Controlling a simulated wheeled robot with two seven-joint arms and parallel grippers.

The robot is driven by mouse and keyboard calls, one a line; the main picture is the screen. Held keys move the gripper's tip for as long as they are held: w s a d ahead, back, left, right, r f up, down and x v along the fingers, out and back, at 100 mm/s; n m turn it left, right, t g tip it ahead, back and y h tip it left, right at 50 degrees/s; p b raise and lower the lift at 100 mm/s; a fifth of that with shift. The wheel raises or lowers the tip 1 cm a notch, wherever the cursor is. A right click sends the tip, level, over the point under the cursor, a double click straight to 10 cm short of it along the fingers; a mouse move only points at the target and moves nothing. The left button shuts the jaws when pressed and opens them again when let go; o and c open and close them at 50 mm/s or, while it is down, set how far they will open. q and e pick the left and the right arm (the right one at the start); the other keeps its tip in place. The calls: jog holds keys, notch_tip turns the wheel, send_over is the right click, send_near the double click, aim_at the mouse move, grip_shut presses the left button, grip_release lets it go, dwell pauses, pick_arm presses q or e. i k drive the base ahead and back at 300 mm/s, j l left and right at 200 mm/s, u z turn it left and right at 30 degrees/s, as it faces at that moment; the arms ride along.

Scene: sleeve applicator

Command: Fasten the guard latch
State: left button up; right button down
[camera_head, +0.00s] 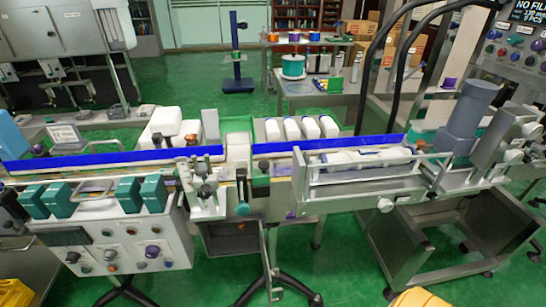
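A guard frame (298,181) of silvery metal bars sits on the right half of the machine, in front of the blue rail. A light cylindrical part (365,157) shows behind its upper bar. A pale round knob (385,204) is on the front below the guard. I cannot clearly pick out the guard latch at this size, nor tell whether it is fastened. Neither of my grippers shows in the head view.
A control box (125,240) with knobs stands front left. A narrow metal panel (270,265) hangs below the machine's middle, beside a dark opening (230,240). White bottles (292,128) stand behind the blue rail (335,143). Green floor (345,265) is clear front centre.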

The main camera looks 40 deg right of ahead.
aim_at(274, 273)
jog(key=l, duration=0.45)
jog(key=k+l, duration=0.15)
jog(key=l, duration=0.75)
jog(key=k, duration=0.05)
